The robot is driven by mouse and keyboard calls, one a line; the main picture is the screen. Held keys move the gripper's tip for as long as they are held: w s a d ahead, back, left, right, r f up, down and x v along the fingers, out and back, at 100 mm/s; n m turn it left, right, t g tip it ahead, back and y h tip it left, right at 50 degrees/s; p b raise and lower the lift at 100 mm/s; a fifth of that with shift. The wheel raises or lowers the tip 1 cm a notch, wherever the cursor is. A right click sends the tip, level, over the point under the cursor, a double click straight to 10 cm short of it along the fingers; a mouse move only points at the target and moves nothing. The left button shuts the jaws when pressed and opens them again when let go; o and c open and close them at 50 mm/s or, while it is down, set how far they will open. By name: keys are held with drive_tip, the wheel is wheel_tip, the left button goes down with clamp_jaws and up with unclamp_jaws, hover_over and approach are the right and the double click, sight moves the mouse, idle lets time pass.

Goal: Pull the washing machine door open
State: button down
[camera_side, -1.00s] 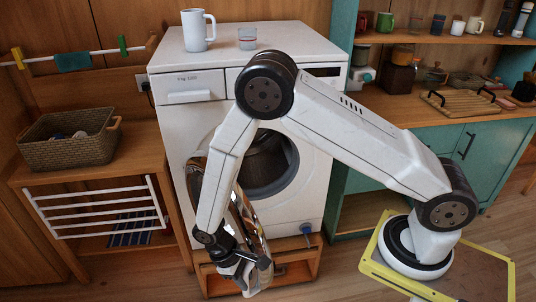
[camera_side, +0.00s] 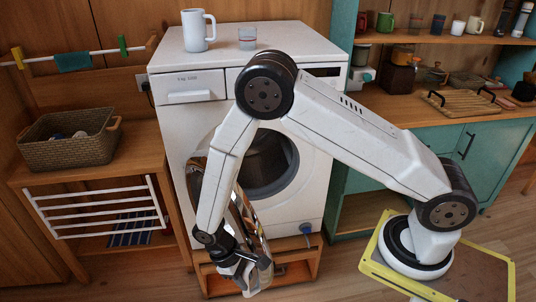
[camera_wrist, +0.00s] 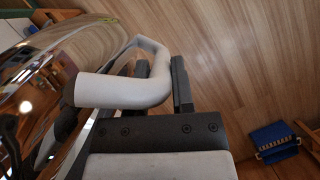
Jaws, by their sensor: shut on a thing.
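The white washing machine (camera_side: 285,205) stands on a low wooden stand, its round drum opening (camera_side: 268,165) in plain view. Its shiny chrome-rimmed door (camera_side: 255,245) is swung well out to the left, seen nearly edge-on and partly behind my arm. My gripper (camera_side: 250,268) is low at the door's outer edge. In the wrist view the curved white door handle (camera_wrist: 125,88) passes between the dark fingers of my gripper (camera_wrist: 165,85), which is shut on it. The mirror-like door (camera_wrist: 45,75) fills the left of that view.
A white mug (camera_side: 195,32) and a glass (camera_side: 247,38) stand on the machine top. A wooden side table with a wicker basket (camera_side: 70,150) and a white rack (camera_side: 95,208) is at the left. The floor in front is clear.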

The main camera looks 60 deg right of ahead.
sight(258, 239)
drive_tip(key=s+d+n, duration=0.2)
drive_tip(key=d, duration=0.5)
drive_tip(key=shift+s+d+t+h, duration=0.2)
drive_tip(key=shift+d+t+h, duration=0.1)
drive_tip(key=c, duration=0.5)
unclamp_jaws()
drive_tip(key=shift+s, duration=0.15)
drive_tip(key=shift+r, duration=0.15)
drive_tip(key=shift+v, duration=3.8)
drive_tip(key=shift+r, duration=0.1)
